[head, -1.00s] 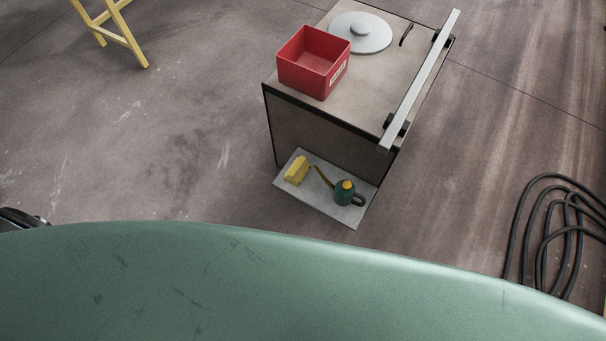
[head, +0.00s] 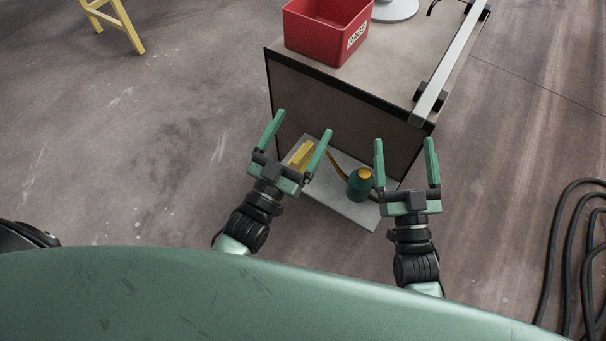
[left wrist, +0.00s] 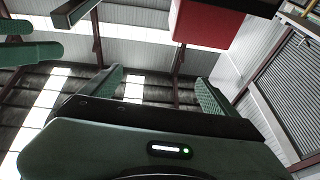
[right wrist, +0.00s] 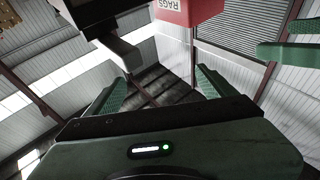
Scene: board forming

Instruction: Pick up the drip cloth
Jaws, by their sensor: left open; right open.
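A yellow folded item (head: 300,156), which looks like the drip cloth, lies on a low grey shelf (head: 353,216) at the front of the cart. In the head view my left gripper (head: 304,122) is open and its right finger partly covers the yellow item. I see no contact and cannot tell the height between them. My right gripper (head: 404,141) is open and empty, to the right of the shelf in the picture. The wrist views show the open fingers of the left gripper (left wrist: 160,80) and right gripper (right wrist: 160,82), with no cloth in them.
A green oil can (head: 358,186) with a yellow top and spout stands on the shelf, right of the cloth. A red bin (head: 312,36) labelled RAGS sits on the cart top (head: 392,66). Black cable coils (head: 570,240) lie at right.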

